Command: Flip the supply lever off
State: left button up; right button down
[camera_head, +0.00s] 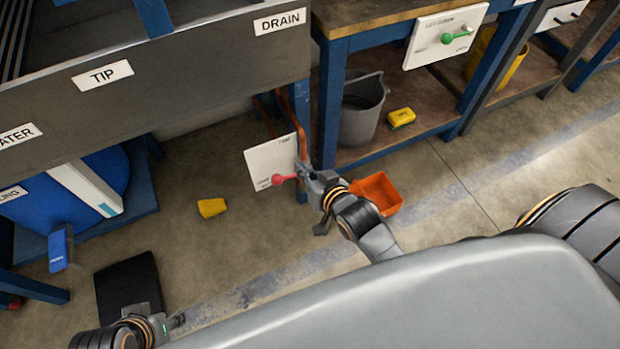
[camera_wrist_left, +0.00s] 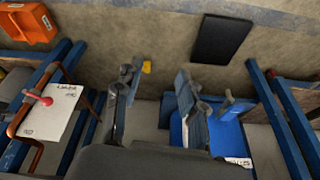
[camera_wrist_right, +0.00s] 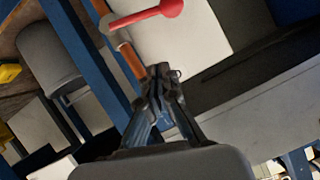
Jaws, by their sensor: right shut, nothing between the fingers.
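The red-knobbed lever (camera_head: 282,179) sits on a white panel (camera_head: 262,160) by a copper pipe, below the DRAIN label. Its panel print is too small to read surely. The lever also shows at the top of the right wrist view (camera_wrist_right: 150,15) and at the left of the left wrist view (camera_wrist_left: 42,99). My right gripper (camera_head: 306,172) is shut and empty, just right of the red lever; in the right wrist view its closed tips (camera_wrist_right: 162,74) are below the lever, apart from the knob. My left gripper (camera_wrist_left: 158,85) is open and empty, far from the lever.
An orange bin (camera_head: 378,192) lies behind my right wrist. A grey bucket (camera_head: 358,118) and yellow block (camera_head: 401,117) are on the bench shelf. A green-knobbed lever (camera_head: 448,39) is on another panel. A yellow block (camera_head: 211,208) and dark mat (camera_head: 128,285) lie on the floor.

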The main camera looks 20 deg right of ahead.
aim_at(294, 176)
jog(key=w+f+b, duration=0.1)
jog(key=f, duration=0.1)
jog(key=w+a+f, duration=0.1)
jog(key=w+f+b, duration=0.1)
jog(key=f, duration=0.1)
jog(key=shift+a+f+b, duration=0.3)
jog(key=shift+f, duration=0.05)
pick_arm(q)
jog(key=w+t, duration=0.1)
jog(key=w, duration=0.1)
jog(key=w+d+t, duration=0.1)
jog(key=w+t, duration=0.1)
jog(key=w, duration=0.1)
jog(key=shift+w+d+f+h, duration=0.2)
jog(key=shift+w+d+h, duration=0.15)
jog(key=shift+d+h, duration=0.05)
